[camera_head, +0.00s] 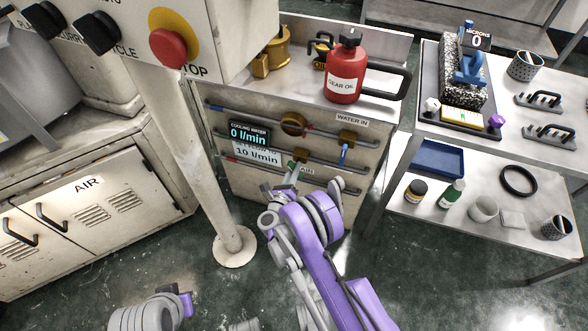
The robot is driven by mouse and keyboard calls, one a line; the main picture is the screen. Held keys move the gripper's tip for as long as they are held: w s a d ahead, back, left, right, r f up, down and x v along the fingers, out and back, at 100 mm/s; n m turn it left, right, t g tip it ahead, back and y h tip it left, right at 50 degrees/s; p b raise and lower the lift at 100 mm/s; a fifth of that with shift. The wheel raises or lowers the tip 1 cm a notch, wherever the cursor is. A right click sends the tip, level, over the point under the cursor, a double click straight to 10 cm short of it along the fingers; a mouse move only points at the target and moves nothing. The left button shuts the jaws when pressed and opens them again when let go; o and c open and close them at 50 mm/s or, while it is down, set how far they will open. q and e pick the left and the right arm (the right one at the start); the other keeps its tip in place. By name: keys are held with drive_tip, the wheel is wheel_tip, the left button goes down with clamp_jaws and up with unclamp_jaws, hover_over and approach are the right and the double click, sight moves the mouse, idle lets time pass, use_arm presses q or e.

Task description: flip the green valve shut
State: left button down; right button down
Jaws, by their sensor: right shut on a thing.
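The green valve (292,165) is on the lower pipework of the cabinet front, left of a label ending in "AIN". Only a small green part of it shows. My right gripper (291,176) reaches up to it from below and is shut at its handle; the wrist hides part of the pipe and the label. The handle's exact angle cannot be told. A display (249,134) beside the pipes reads "COOLING WATER 0 l/min", with a 10 l/min line below. Part of my left arm shows at the bottom left, but its fingers do not.
A valve with a blue lever (344,153) sits close by on the right, under the WATER IN label (352,119). A red gear oil can (344,72) stands on the cabinet top. A white post (205,150) rises left of the pipes. A cluttered trolley (402,207) stands right.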

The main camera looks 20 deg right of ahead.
drive_tip(key=shift+m, duration=0.4)
drive_tip(key=shift+m+b, duration=0.7)
drive_tip(key=shift+m, duration=0.5)
drive_tip(key=shift+s+d+m+b, duration=0.15)
drive_tip(key=shift+m+b, duration=0.35)
drive_tip(key=shift+m, duration=1.3)
drive_tip(key=shift+r, duration=0.1)
drive_tip(key=c, duration=0.8)
unclamp_jaws()
drive_tip(key=p+v, duration=0.1)
drive_tip(key=v, duration=1)
